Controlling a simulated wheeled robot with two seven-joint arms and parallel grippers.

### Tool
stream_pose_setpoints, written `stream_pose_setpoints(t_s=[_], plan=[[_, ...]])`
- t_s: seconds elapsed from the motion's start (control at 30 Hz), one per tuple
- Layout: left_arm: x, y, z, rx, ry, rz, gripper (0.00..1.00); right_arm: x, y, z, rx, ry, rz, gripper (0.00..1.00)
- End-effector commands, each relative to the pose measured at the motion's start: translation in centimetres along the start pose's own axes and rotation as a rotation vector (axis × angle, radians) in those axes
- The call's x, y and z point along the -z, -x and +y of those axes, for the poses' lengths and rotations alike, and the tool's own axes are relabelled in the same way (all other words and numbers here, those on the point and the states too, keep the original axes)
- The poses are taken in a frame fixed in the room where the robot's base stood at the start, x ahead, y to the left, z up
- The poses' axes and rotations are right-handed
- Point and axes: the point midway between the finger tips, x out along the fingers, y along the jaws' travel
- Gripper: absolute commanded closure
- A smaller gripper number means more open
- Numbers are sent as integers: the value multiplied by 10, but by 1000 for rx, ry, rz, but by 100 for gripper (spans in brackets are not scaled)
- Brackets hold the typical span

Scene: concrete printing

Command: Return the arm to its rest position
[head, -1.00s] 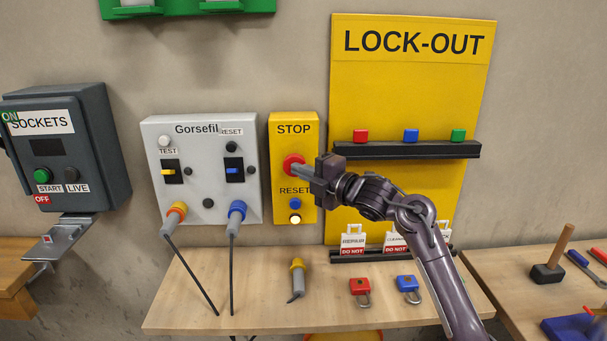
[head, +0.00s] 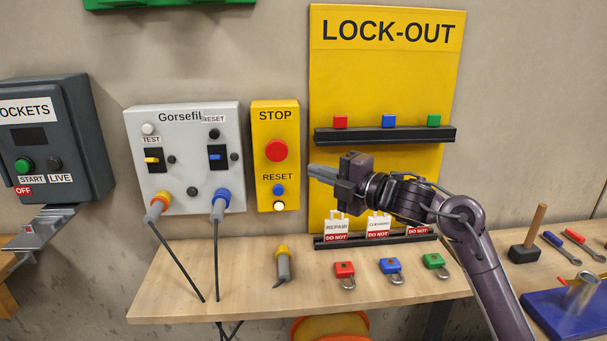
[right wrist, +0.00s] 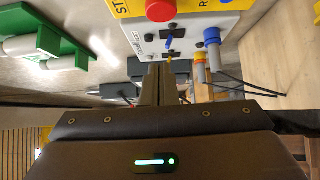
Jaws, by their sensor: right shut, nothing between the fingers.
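My right gripper (head: 324,173) is shut and empty in the head view. It hangs in front of the yellow LOCK-OUT board (head: 390,80), right of the yellow STOP/RESET box (head: 264,193) and apart from it. In the right wrist view the shut fingers (right wrist: 158,85) point toward the grey panel, with the red button (right wrist: 160,9) at the top. My left gripper is not in view.
A grey Gorsefil panel (head: 190,120) has two cables plugged in. Red (head: 344,270), blue (head: 390,266) and green (head: 434,261) padlocks and a loose yellow-grey plug (head: 283,264) lie on the bench (head: 230,292). A hammer (head: 526,245) and blue tray (head: 565,318) are at right.

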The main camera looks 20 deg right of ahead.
Motion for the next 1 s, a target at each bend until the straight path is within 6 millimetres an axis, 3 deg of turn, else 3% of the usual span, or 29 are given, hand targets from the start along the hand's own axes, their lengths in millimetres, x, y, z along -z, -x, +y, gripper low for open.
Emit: stream_pose_setpoints(t_s=[0.17, 0.27, 0.37, 0.47, 0.6, 0.7, 0.8, 1.0], plan=[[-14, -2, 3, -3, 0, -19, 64, 1, 5, -2, 3, -3, 1, 100], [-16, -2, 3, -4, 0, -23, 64, 5, 2, -16, 22, -39, -21, 100], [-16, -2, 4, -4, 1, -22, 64, 16, -2, -58, 76, -150, -96, 100], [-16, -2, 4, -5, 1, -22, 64, 36, 4, -122, 161, -347, -233, 100], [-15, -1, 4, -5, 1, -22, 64, 75, 43, -210, 303, -691, -490, 100], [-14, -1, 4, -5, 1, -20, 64, 103, 82, -257, 402, -909, -670, 100], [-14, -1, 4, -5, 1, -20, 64, 127, 115, -286, 480, -1070, -810, 100], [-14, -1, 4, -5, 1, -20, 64, 168, 169, -319, 604, -1297, -1023, 100]])
